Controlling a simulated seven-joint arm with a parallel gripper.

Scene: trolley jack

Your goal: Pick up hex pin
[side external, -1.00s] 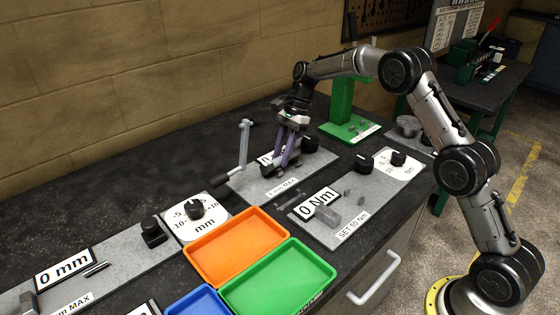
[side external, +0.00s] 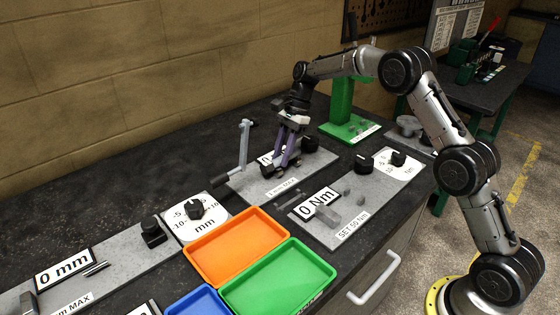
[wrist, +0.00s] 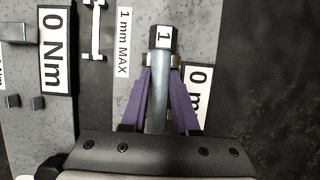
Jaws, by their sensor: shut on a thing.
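My gripper (side external: 283,171) is over the grey plate labelled "1 mm MAX" (side external: 262,186) in the side view. The fingertips (wrist: 161,62) are shut on the pin. In the side view the fingers hide most of the pin, and I cannot tell whether it is clear of the plate.
A crank handle (side external: 243,150) stands upright left of my gripper, and a black knob (side external: 310,145) is close on the right. Orange (side external: 235,247) and green (side external: 278,278) trays lie in front. A "0 Nm" plate (side external: 345,235) is to the right, and a green stand (side external: 342,110) behind.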

